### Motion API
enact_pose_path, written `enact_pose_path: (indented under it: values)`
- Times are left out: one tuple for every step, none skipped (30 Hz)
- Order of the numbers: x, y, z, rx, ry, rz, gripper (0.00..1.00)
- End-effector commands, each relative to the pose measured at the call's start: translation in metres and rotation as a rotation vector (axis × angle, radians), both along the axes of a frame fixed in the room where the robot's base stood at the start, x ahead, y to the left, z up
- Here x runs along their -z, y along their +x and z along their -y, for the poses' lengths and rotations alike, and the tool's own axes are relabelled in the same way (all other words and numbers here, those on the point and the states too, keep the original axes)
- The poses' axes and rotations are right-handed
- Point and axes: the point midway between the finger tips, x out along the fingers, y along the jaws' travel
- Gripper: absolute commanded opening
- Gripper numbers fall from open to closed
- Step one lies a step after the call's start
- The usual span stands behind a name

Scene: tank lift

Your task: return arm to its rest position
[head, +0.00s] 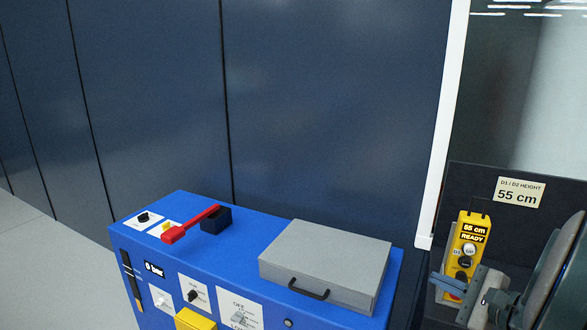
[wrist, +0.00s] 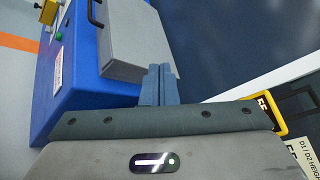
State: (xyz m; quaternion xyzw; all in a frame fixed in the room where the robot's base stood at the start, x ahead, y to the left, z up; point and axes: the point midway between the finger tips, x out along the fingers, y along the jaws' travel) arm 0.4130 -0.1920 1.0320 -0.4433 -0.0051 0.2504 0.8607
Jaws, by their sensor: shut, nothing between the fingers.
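My gripper (head: 437,283) is at the lower right of the head view, in front of the yellow control pendant (head: 461,250) and covering part of its lower end. I cannot tell whether it touches the pendant. In the wrist view, the two blue-grey fingers of my gripper (wrist: 160,72) are together with nothing between them. The pendant reads "55 cm READY" and has an "UP" button; its edge shows at the right of the wrist view (wrist: 272,115). A sign (head: 520,192) above it reads "D1/D2 HEIGHT 55 cm".
A blue cabinet (head: 245,258) stands left of my arm. It carries a grey lidded box (head: 325,258) with a black handle, a red lever (head: 190,225), a "0 bar" display (head: 154,269) and several knobs. Dark wall panels (head: 330,110) stand behind. Floor is clear at left.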

Motion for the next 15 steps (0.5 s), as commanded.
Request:
enact_pose_path:
  values:
    - [-0.002,0.001,-0.032,-0.099,-0.051,-0.041,0.0]
    - [0.001,-0.001,-0.05,-0.159,-0.086,-0.072,0.0]
    - [0.004,-0.005,-0.072,-0.238,-0.136,-0.11,0.0]
    - [0.007,-0.009,-0.088,-0.297,-0.179,-0.139,0.0]
    - [0.009,-0.014,-0.102,-0.354,-0.22,-0.164,0.0]
    - [0.013,-0.021,-0.12,-0.428,-0.279,-0.197,0.0]
    - [0.016,-0.027,-0.132,-0.482,-0.325,-0.219,0.0]
    - [0.018,-0.034,-0.143,-0.535,-0.376,-0.239,0.0]
    - [0.021,-0.043,-0.155,-0.604,-0.444,-0.263,0.0]
    - [0.024,-0.05,-0.164,-0.653,-0.496,-0.28,0.0]
    - [0.026,-0.057,-0.171,-0.701,-0.55,-0.294,0.0]
    - [0.028,-0.067,-0.179,-0.763,-0.626,-0.311,0.0]
    - [0.03,-0.073,-0.184,-0.808,-0.685,-0.319,0.0]
    - [0.031,-0.08,-0.188,-0.852,-0.744,-0.326,0.0]
    - [0.032,-0.088,-0.192,-0.907,-0.825,-0.333,0.0]
